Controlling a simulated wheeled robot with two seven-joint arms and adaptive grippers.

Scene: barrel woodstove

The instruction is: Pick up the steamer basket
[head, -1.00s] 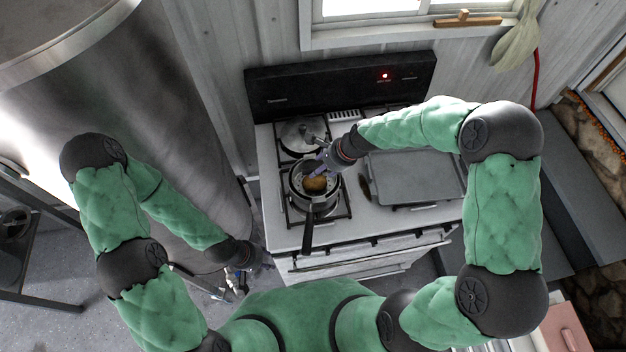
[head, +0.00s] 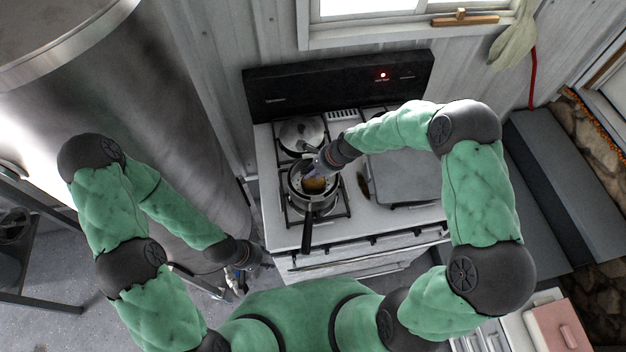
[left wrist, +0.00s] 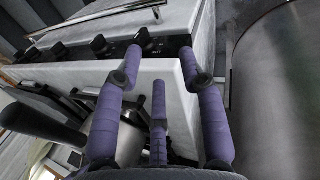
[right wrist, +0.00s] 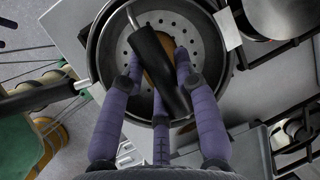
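The steamer basket (right wrist: 206,52) is a round grey perforated metal insert. It sits inside a pot (head: 318,209) on the front left burner of the stove. A brown rounded item (right wrist: 152,62) lies in it. A black handle (right wrist: 158,72) on a thin metal rod rises from the basket toward the right wrist camera. My right gripper (right wrist: 160,58) is over the basket with its purple fingers spread on both sides of this handle; contact is not clear. In the head view the right gripper (head: 318,165) partly hides the basket. My left gripper (left wrist: 165,48) is open and empty beside the stove's front left corner.
The pot's long black handle (head: 306,236) points to the stove's front. A lidded pot (head: 301,132) stands on the back left burner. A flat grey griddle (head: 405,178) covers the right side. A large metal barrel (head: 150,100) stands close on the left.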

